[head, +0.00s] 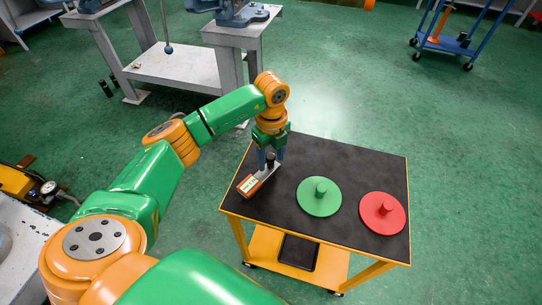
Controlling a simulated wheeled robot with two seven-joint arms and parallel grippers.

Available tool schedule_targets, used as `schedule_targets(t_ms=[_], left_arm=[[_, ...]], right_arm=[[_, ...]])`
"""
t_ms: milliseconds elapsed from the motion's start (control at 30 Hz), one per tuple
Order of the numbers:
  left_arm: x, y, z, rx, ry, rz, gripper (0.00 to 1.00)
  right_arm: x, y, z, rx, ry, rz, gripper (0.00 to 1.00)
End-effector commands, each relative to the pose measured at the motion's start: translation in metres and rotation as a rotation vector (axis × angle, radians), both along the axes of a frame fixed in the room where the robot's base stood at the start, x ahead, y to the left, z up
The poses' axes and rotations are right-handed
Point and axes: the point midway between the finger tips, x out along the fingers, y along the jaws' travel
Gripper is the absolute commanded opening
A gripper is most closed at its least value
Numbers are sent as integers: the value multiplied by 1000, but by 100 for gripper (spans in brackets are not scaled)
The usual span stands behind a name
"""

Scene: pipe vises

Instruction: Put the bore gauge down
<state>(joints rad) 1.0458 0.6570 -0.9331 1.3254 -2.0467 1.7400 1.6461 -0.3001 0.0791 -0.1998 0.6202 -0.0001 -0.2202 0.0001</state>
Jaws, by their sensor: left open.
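The bore gauge (249,186) appears to be the small device with an orange body and a pale face, lying at the left end of the black tabletop (340,165). A pale grey part of it runs back from the orange body toward a dark upright piece (270,161) under my gripper. My left gripper (269,158) points down over that end, with its fingers open on either side of the dark piece. Whether a finger touches it I cannot tell. My right gripper is not in view.
A green disc (319,197) and a red disc (382,213), each with a knob, sit right of the gauge on the yellow-framed cart. A black tray (298,251) lies on its lower shelf. Grey benches (180,68) stand behind. A blue cart (447,42) is far right.

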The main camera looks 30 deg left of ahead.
Motion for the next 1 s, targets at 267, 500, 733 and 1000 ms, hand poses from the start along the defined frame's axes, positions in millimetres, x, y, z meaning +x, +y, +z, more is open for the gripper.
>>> schedule_targets(t_ms=[267,500,733,1000], left_arm=[[2,0,42,-1,-6,0,60],[1,-1,103,-1,-5,-1,60],[1,0,124,0,-1,1,60],[0,0,123,0,0,0,60]], right_arm=[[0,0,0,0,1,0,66],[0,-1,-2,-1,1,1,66],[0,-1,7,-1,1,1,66],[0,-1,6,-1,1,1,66]])
